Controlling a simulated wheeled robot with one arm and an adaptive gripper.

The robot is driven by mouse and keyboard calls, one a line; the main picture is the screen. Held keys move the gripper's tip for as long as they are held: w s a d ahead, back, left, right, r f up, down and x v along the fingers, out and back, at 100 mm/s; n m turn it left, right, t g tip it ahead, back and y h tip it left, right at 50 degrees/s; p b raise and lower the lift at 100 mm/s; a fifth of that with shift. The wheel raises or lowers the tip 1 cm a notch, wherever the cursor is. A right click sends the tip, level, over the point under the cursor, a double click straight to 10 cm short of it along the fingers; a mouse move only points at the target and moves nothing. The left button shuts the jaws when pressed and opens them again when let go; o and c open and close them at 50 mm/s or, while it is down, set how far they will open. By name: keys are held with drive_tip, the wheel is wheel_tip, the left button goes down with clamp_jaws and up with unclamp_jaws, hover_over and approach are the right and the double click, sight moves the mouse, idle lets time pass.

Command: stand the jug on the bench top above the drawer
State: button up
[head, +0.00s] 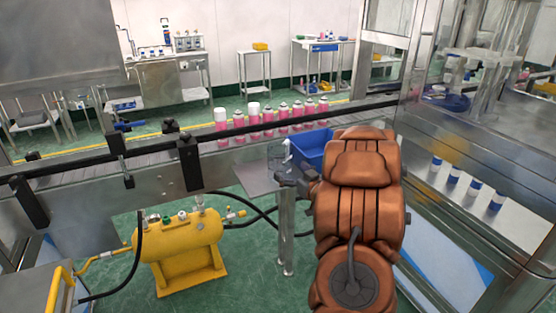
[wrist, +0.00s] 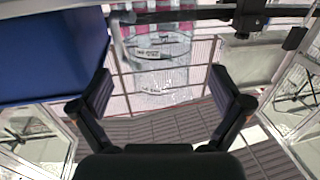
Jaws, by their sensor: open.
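The clear, see-through jug (wrist: 163,72) stands ahead of my gripper (wrist: 160,88) in the wrist view, between the lines of the two fingers. Small dark markings show on its wall. My gripper is open, its dark fingers spread to either side, with no visible contact on the jug. In the head view a clear vessel that looks like the jug (head: 279,158) stands on a small grey shelf beside the conveyor, partly covered by my arm. A far bench (head: 322,41) at the back has a blue front under its top that may be the drawer.
A blue bin (head: 313,146) is close beside the jug; it also fills the upper left of the wrist view (wrist: 50,50). Pink cans (head: 268,116) line the conveyor behind. A yellow tank (head: 178,250) with hoses stands on the floor at left. Blue-capped cans (head: 474,188) stand at right.

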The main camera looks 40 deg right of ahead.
drive_tip(key=shift+w+d+r, duration=0.1)
drive_tip(key=shift+w+r, duration=0.05)
drive_tip(key=shift+w, duration=0.35)
drive_tip(key=shift+w+d+p, duration=0.2)
drive_tip(key=shift+w+p, duration=0.2)
drive_tip(key=shift+w, duration=0.35)
drive_tip(key=w, duration=0.1)
drive_tip(key=w+p, duration=0.2)
drive_tip(key=w, duration=0.1)
drive_tip(key=shift+d, duration=0.25)
drive_tip(key=shift+w+d+f, duration=0.1)
drive_tip(key=shift+w+f, duration=0.15)
drive_tip(key=shift+w, duration=0.25)
drive_tip(key=c, duration=1.1)
drive_tip(key=shift+c, duration=0.2)
drive_tip(key=shift+r, duration=0.1)
